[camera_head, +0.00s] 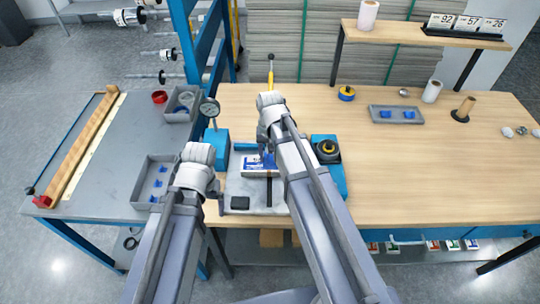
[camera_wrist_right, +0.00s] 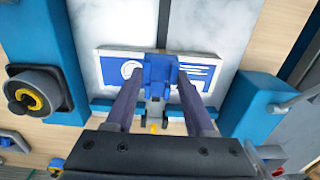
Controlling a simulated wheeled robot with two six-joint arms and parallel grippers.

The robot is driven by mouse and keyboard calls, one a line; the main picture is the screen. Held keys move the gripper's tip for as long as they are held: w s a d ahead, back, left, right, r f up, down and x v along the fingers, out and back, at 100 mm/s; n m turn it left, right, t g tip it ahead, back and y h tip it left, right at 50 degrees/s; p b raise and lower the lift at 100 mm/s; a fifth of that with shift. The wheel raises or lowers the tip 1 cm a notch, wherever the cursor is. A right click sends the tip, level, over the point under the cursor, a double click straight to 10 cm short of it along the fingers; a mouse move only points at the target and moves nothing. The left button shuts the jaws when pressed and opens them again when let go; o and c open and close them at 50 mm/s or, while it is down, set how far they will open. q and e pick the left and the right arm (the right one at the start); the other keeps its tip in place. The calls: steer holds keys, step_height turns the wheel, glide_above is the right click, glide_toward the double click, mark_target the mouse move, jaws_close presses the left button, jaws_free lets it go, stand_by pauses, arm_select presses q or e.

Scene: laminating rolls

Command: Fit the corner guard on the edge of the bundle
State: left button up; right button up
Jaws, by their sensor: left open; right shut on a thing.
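The bundle (camera_head: 252,171) is a flat white pack with blue print, lying on the pale plate of a blue fixture. In the right wrist view the bundle (camera_wrist_right: 112,65) lies crosswise between two blue blocks. My right gripper (camera_head: 264,150) is over the bundle. In its wrist view the right gripper (camera_wrist_right: 161,75) is shut on a small blue corner guard (camera_wrist_right: 160,71), which overlaps the middle of the bundle's near edge. I cannot tell whether the guard touches the bundle. My left gripper (camera_head: 215,196) is open, at the fixture's left front; its fingers are mostly hidden by its arm.
A dial gauge (camera_head: 209,108) stands at the fixture's left, and a black round part with a yellow centre (camera_head: 327,148) at its right. Grey trays with blue pieces stand on the side table (camera_head: 139,190) and at the back right (camera_head: 376,110). The right half of the wooden table is mostly clear.

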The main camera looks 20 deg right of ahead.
mark_target(270, 160)
steer(key=shift+w+f+b, duration=0.1)
steer(key=shift+f+b, duration=1.75)
steer(key=shift+f, duration=0.3)
steer(key=shift+w+r, duration=0.1)
steer(key=o, duration=0.9)
steer(key=shift+r, duration=0.1)
step_height(270, 160, up, 8)
steer(key=p, duration=0.8)
steer(key=shift+f, duration=0.2)
steer(key=shift+f, duration=0.15)
